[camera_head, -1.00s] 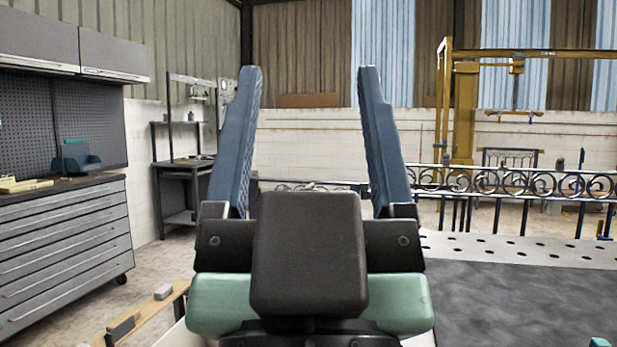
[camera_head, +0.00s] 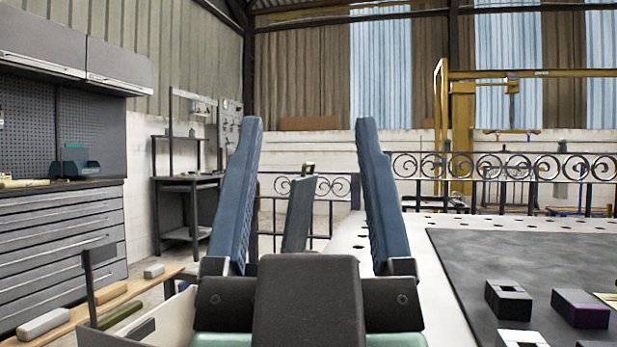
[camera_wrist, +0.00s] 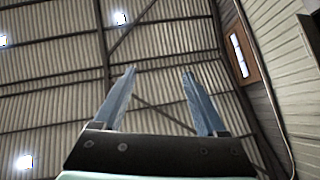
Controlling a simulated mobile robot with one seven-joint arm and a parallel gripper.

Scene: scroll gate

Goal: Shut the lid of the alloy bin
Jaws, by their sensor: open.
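My gripper (camera_head: 309,125) points upward in the head view, with its two blue fingers wide apart and nothing held between them. The wrist view also shows it (camera_wrist: 159,75) open and empty against the roof. A grey upright panel (camera_head: 298,215) with a green piece on top shows between the fingers, behind the gripper; it looks like a raised lid. A pale bin wall (camera_head: 172,322) shows at lower left of the gripper. It may belong to the alloy bin, but my gripper hides most of that area. I see no contact between gripper and panel.
A table with a dark mat (camera_head: 465,270) lies at right, with several small blocks (camera_head: 580,308) on it. A wooden shelf (camera_head: 130,295) with grey bars is at lower left. A drawer cabinet (camera_head: 60,240) stands at left. A scrolled iron railing (camera_head: 500,166) runs behind.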

